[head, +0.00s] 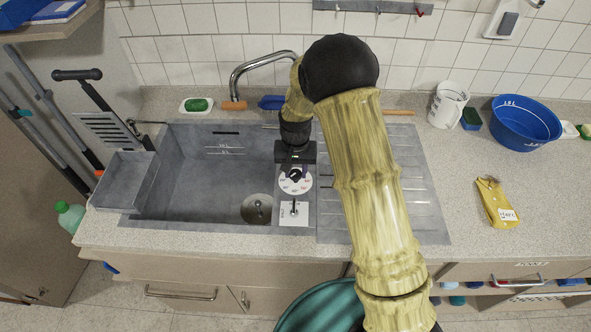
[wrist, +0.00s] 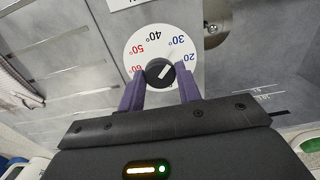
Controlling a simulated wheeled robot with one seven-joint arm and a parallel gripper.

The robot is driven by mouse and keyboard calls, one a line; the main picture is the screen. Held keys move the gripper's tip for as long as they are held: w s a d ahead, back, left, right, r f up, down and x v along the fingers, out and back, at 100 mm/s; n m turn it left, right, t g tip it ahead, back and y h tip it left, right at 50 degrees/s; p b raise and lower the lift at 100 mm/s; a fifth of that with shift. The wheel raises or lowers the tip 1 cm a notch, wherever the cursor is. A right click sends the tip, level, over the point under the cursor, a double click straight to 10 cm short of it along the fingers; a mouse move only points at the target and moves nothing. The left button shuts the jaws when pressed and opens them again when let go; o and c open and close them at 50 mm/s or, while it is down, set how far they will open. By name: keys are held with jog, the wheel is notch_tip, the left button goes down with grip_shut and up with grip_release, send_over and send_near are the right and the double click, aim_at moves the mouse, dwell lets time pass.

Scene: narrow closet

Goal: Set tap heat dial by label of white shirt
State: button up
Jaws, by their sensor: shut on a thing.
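The tap heat dial (head: 296,180) is a white disc on the strip between the sink basin and the drainboard. In the wrist view the dial face (wrist: 147,44) carries 20° and 30° in blue, 40° in black, and 50° and 60° in red. Its black knob (wrist: 158,66) has a white pointer aimed up and right, roughly between 20° and 30°; the exact reading is hard to tell. My gripper (wrist: 160,74) is shut on the knob, one purple finger on each side. In the head view my gripper (head: 295,170) covers part of the dial.
A small lever plate (head: 295,213) sits just in front of the dial. The curved tap (head: 262,60) stands behind the empty sink basin (head: 190,185). A labelled yellow item (head: 495,203), a white jug (head: 448,105) and a blue bowl (head: 525,123) are on the right counter.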

aim_at(295, 173)
jog(key=shift+r, duration=0.1)
jog(key=o, duration=1)
notch_tip(295, 173, up, 17)
jog(key=b, duration=0.2)
jog(key=shift+r, duration=0.15)
jog(key=s+d+f+t, duration=0.1)
jog(key=s+d+f, duration=0.1)
jog(key=s+d, duration=0.5)
jog(key=s+d+f+t, duration=0.1)
jog(key=s+d+f, duration=0.2)
jog(key=s+d, duration=0.5)
jog(key=s, duration=0.3)
jog(key=shift+s+d+f+t, duration=0.15)
jog(key=shift+s+t, duration=0.15)
jog(key=shift+s, duration=0.05)
